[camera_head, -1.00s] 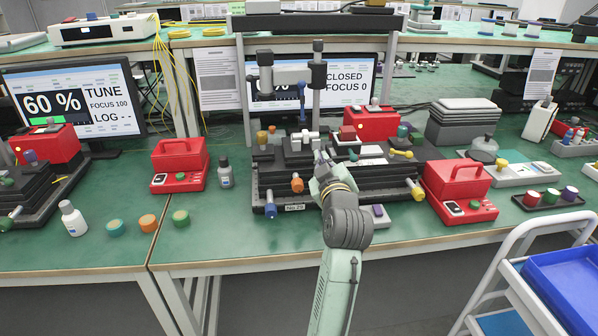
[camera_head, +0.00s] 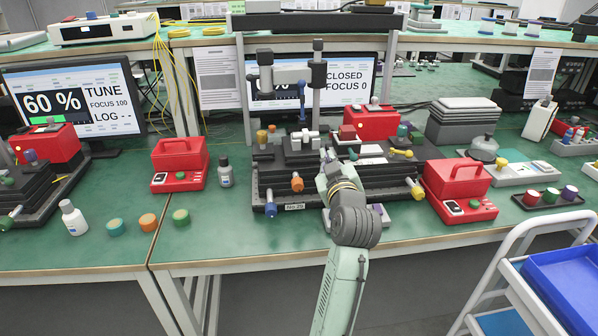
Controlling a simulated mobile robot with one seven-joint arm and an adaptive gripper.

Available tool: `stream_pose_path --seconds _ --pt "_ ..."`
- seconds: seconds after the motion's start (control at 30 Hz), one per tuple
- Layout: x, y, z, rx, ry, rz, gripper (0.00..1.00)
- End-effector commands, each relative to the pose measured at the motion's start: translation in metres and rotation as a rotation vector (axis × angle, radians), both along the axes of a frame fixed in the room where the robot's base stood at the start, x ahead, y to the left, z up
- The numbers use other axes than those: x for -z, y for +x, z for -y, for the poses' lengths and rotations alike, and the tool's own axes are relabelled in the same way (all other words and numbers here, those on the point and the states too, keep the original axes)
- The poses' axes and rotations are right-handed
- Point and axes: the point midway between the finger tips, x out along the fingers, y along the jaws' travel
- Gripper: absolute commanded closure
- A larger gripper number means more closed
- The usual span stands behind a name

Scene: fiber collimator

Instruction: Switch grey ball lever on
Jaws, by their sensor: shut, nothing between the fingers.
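My gripper (camera_head: 327,154) is small in the head view, at the front of the black stepped optics stage (camera_head: 283,178) in the middle of the bench. It is shut and empty, beside a light grey cross-shaped fitting (camera_head: 304,137) on the stage. I cannot pick out the grey ball lever for certain; my gripper and arm cover part of the stage. The monitor (camera_head: 368,83) behind reads CLOSED and FOCUS 0.
An orange knob (camera_head: 297,182), a blue knob (camera_head: 271,205) and yellow knobs (camera_head: 401,154) stick out of the stage. Red boxes (camera_head: 459,187) stand on both sides. A dark frame with posts (camera_head: 318,75) rises behind.

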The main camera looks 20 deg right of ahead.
Motion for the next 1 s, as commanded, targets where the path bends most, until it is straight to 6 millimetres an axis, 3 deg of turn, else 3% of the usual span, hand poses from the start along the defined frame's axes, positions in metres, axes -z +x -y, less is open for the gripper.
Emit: stream_pose_path --seconds 0.77,1.0 --pt "0.002 -0.001 0.006 0.0 0.001 -0.002 1.0" --pt "-0.016 0.007 0.0 -0.003 0.0 -0.001 1.0"
